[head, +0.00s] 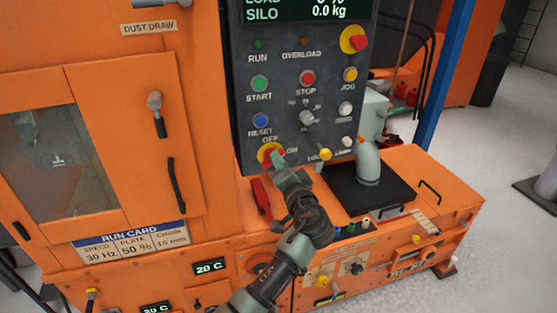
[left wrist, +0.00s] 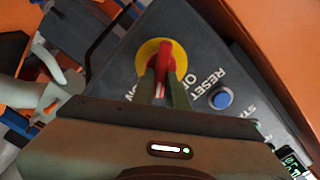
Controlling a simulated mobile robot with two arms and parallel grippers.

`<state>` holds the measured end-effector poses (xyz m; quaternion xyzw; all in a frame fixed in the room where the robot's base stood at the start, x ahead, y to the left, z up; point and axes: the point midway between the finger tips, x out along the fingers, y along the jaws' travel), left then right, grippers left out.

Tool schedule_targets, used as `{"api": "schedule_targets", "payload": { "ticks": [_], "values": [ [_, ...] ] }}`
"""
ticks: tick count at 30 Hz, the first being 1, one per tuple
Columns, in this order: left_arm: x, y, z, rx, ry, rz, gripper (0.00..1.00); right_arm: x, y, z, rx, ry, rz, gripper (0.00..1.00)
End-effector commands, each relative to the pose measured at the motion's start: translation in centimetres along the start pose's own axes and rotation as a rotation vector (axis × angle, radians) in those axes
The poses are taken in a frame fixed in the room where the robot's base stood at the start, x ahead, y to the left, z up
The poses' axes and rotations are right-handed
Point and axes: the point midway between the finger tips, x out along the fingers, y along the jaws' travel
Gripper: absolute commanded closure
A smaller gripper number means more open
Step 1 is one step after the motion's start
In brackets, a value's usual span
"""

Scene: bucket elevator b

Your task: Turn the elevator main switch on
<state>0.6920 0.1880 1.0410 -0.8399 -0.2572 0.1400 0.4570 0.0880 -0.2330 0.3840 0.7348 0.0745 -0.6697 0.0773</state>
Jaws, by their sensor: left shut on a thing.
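The main switch is a red handle on a yellow disc at the lower left of the dark control panel (head: 290,100). In the head view the switch (head: 267,152) is partly covered by my left gripper (head: 283,166), with OFF above it and ON to its right. In the left wrist view the red handle (left wrist: 165,55) sits between the two fingers of my left gripper (left wrist: 163,85), which is shut on it. The yellow disc shows around the handle. The handle's exact angle is partly hidden. My right gripper is not in view.
The blue RESET button (head: 260,121) is just above the switch and also shows in the left wrist view (left wrist: 221,98). A black-topped ledge (head: 367,190) with a grey pipe lies below right.

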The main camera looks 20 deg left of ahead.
Motion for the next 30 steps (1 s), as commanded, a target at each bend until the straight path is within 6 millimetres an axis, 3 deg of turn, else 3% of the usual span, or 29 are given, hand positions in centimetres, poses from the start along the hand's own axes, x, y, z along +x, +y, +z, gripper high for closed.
{"api": "schedule_targets", "payload": {
  "ticks": [15, 30],
  "values": [
    [0.0, 0.4, 0.0, 0.431, 0.0, 0.002, 1.0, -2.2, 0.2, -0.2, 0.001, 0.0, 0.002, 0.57],
    [0.0, 0.7, 0.2, 0.588, 0.001, 0.0, 1.0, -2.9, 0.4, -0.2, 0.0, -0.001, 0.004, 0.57]
  ]
}}
